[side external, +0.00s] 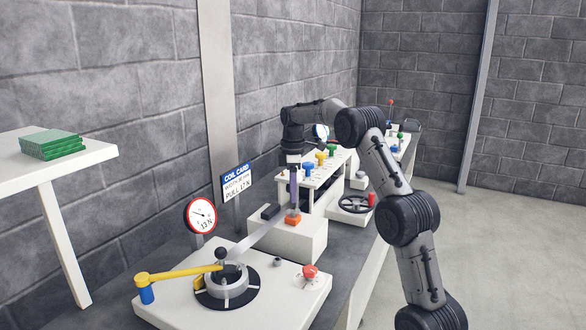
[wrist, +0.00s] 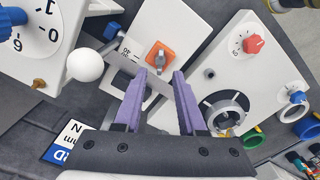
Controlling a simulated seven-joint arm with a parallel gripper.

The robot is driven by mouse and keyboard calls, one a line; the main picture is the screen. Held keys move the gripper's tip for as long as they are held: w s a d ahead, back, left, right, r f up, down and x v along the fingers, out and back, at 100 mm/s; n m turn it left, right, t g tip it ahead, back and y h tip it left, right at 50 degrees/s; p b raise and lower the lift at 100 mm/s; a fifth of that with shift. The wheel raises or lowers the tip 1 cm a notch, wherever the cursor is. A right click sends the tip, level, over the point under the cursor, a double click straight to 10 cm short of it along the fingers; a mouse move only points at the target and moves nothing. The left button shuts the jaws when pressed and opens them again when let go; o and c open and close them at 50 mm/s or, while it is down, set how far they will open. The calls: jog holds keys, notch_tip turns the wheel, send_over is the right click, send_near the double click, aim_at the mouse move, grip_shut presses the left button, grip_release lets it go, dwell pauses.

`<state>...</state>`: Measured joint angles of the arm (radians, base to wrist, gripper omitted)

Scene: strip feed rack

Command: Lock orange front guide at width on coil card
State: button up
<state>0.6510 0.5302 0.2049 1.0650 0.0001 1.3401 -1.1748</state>
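The orange front guide (side external: 292,219) sits on a white block beside the metal strip (side external: 262,237). In the wrist view the orange guide (wrist: 160,56), with a pale piece on its top, lies just beyond my fingertips, near a printed scale. My gripper (side external: 293,205) points down above it with purple fingers. In the wrist view my gripper (wrist: 159,74) is open, with nothing between the fingers; contact with the guide cannot be told. The coil card (side external: 237,181) stands behind, giving a width and a pull of about 17 N; the width digits are too small to read.
A dial (side external: 201,215) marked 13 N stands left of the card. A front plate holds a yellow lever (side external: 180,273), a black-ringed hub and a red knob (side external: 310,271). A handwheel (side external: 356,203) and several coloured knobs stand behind. A white ball (wrist: 84,66) shows at the wrist view's left.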

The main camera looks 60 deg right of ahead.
notch_tip(320, 180, up, 9)
jog(key=shift+r, duration=0.2)
dwell(0.5)
jog(key=s+a+r+n+t, duration=0.1)
jog(key=s+a+r, duration=0.1)
jog(key=a+r, duration=0.5)
jog(key=s+a+r+n+t, duration=0.1)
jog(key=s+a+r, duration=0.1)
jog(key=a+r, duration=0.5)
jog(key=s+a+f+t, duration=0.2)
jog(key=s+a, duration=0.7)
jog(key=a, duration=0.4)
jog(key=s+a+f+m, duration=0.2)
jog(key=s+f+m, duration=0.2)
jog(key=s+f, duration=0.2)
jog(key=s+a+f+m+t, duration=0.1)
jog(key=s+a+f+m, duration=0.2)
jog(key=s+f, duration=0.3)
jog(key=shift+s+f+m+t, duration=0.3)
jog(key=shift+f+m, duration=0.2)
jog(key=shift+f, duration=1.55)
